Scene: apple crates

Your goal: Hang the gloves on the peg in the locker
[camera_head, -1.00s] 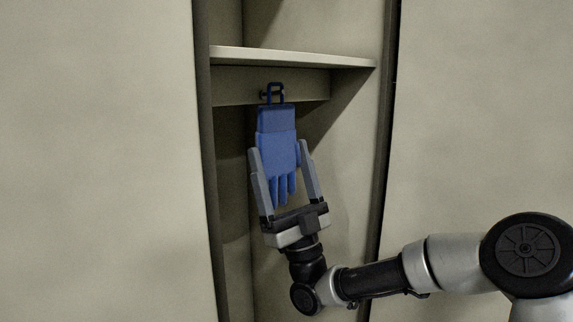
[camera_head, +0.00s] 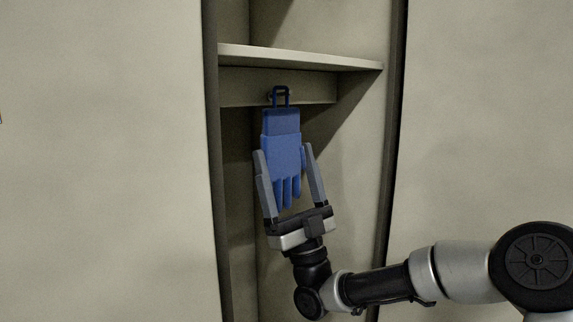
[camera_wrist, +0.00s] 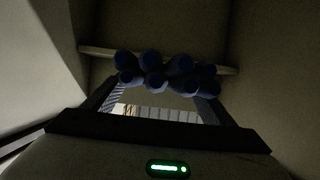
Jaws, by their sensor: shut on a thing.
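The blue gloves (camera_head: 283,150) hang upright, fingers down, with a dark blue loop (camera_head: 281,96) at the top. My gripper (camera_head: 284,149) comes from below and is shut on them, one finger on each side. The peg (camera_head: 270,97) is a small dark piece on the rail, mostly hidden behind the loop. I cannot tell whether the loop is around the peg or in front of it. In the wrist view the glove fingertips (camera_wrist: 152,78) show as several dark blue round ends.
The locker's shelf (camera_head: 300,58) is above the gloves, with the rail (camera_head: 318,88) under it. Locker walls stand close on both sides. Broad pale panels (camera_head: 105,160) flank the opening.

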